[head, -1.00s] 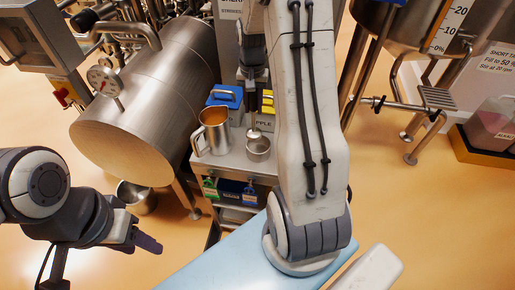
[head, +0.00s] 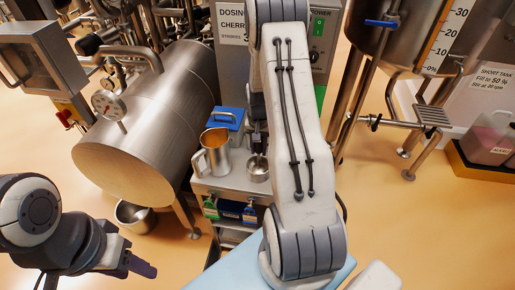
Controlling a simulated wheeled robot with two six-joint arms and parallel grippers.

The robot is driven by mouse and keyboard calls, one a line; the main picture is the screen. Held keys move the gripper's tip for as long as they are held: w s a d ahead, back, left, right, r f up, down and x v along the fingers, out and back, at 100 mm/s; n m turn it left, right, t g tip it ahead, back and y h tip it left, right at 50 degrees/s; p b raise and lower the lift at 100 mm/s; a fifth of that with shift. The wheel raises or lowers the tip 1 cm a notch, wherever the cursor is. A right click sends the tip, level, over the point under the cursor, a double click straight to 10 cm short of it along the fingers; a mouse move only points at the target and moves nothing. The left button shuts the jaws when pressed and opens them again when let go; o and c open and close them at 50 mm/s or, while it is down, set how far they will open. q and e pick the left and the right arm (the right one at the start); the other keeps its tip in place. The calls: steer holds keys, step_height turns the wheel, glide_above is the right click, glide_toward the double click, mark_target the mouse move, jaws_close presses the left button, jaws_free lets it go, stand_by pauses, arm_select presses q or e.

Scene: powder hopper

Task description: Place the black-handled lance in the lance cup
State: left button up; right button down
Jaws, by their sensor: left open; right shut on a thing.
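The lance cup (head: 258,170) is a small metal cup on the front right of the steel cart top. My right gripper (head: 257,143) is above the cup, partly hidden by my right arm. It is shut on the black-handled lance (head: 257,156), whose lower end is at the cup mouth. The black handle cannot be told apart from the dark gripper, and I cannot tell how deep the lance reaches. My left gripper (head: 140,266) is open and empty at the lower left, well away from the cart.
A metal pitcher (head: 213,152) with orange contents stands just left of the cup. A blue-lidded box (head: 226,119) is behind it. A large steel drum (head: 150,130) is left of the cart, with a metal bowl (head: 135,215) below. A steel tank (head: 412,35) stands right.

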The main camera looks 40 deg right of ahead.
steer(key=shift+f, duration=0.1)
steer(key=c, duration=0.6)
jaws_free()
steer(key=shift+r, duration=0.2)
steer(key=shift+w+r, duration=0.1)
steer(key=shift+r, duration=0.15)
step_height(320, 180, up, 11)
steer(key=shift+a+r+b, duration=0.1)
steer(key=shift+r+b, duration=0.1)
steer(key=shift+b, duration=1.05)
